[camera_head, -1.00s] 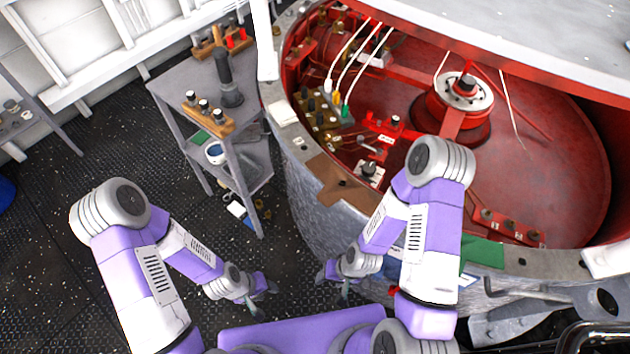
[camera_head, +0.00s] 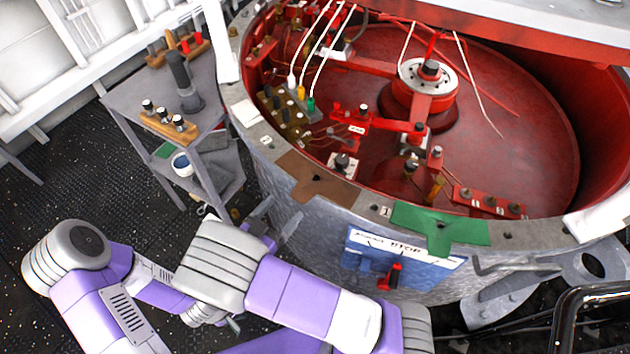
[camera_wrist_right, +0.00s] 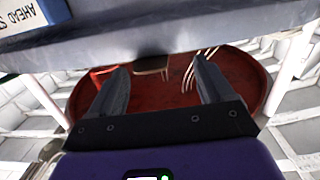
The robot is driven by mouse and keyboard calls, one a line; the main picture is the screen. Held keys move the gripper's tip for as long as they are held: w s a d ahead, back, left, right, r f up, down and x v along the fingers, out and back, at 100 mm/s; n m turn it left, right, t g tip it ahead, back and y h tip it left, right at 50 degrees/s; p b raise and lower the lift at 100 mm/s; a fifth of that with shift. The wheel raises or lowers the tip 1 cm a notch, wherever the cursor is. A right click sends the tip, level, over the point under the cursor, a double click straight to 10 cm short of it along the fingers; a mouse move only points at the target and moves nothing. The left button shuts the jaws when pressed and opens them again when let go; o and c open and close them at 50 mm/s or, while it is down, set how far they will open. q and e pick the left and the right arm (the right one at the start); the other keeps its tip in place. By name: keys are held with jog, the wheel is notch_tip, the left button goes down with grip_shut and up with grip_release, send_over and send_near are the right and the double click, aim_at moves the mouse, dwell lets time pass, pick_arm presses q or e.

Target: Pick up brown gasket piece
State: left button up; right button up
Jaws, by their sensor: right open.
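The brown gasket piece (camera_head: 318,180) lies flat on the grey rim of the large drum (camera_head: 375,205) in the head view, with a dark hole in its middle. My right gripper (camera_head: 279,213) is open and empty beside the drum's outer wall, below and to the left of the gasket, apart from it. In the right wrist view its two fingers (camera_wrist_right: 158,88) stand wide apart with nothing between them. I cannot make out the gasket clearly there. My left gripper (camera_head: 233,321) is low at the left, partly hidden behind my right arm; its opening is unclear.
A green gasket piece (camera_head: 440,226) lies on the rim to the right. A sign (camera_head: 402,258) with a red handle is on the drum wall. Inside the red drum are fittings and cables. A grey cart (camera_head: 140,92) with parts stands at the left.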

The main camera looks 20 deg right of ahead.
aim_at(299, 197)
jog(key=shift+m+g+h, duration=0.3)
jog(key=shift+m+h, duration=0.2)
jog(key=shift+h, duration=0.1)
jog(key=d, duration=0.2)
jog(key=w+d+b, duration=0.1)
jog(key=w+d+r+b, duration=0.1)
jog(key=d, duration=0.1)
jog(key=shift+d, duration=0.3)
jog(key=c, duration=1.1)
